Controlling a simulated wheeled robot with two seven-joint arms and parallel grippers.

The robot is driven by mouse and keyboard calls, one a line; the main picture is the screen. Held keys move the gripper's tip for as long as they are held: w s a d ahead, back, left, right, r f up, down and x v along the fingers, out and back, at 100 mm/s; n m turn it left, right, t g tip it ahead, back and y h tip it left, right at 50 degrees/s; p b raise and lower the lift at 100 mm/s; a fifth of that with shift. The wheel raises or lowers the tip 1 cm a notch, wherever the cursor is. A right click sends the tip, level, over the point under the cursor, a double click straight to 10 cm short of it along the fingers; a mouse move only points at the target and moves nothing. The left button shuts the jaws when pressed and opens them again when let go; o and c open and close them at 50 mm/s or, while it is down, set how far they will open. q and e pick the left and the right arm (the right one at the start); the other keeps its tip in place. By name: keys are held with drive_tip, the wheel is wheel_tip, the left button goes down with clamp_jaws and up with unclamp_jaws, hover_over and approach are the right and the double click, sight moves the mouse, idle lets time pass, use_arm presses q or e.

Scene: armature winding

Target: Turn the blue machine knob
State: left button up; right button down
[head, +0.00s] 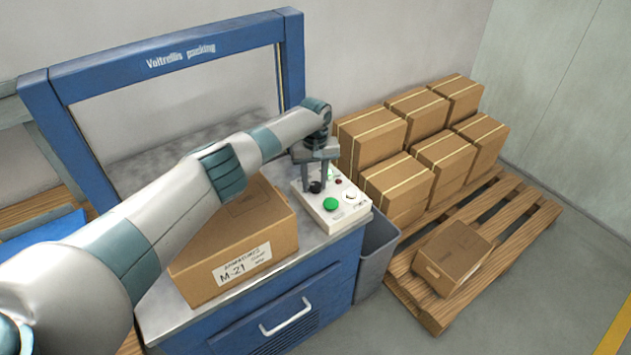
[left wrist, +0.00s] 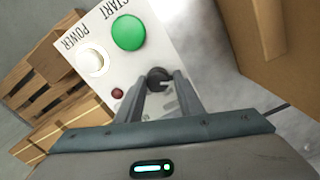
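The blue machine (head: 300,310) has a white control panel (head: 352,216) on its top right corner. A small black knob (head: 315,187) sits on the panel; it also shows in the left wrist view (left wrist: 158,76). My left gripper (head: 316,184) points down at the panel with its fingers apart, one on each side of the knob. In the left wrist view the fingertips (left wrist: 160,80) seem to leave a small gap around the knob; contact is not clear. My right gripper is not in view.
A green START button (left wrist: 128,32), a white POWER switch (left wrist: 93,59) and a red light (left wrist: 117,93) are close to the knob. A cardboard box (head: 235,245) stands left of the panel under my arm. Stacked boxes (head: 400,190) stand on a pallet (head: 500,225) at right.

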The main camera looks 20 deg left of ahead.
use_arm(q)
drive_tip(key=shift+d, duration=0.1)
drive_tip(key=shift+c, duration=1.2)
drive_tip(key=shift+r, duration=0.1)
drive_tip(key=shift+w+d+m, duration=0.1)
drive_tip(key=shift+m, duration=0.4)
drive_tip(key=m+b, duration=0.1)
drive_tip(key=m, duration=0.3)
drive_tip(key=shift+d, duration=0.1)
drive_tip(key=m, duration=0.4)
drive_tip(key=shift+m, duration=1.5)
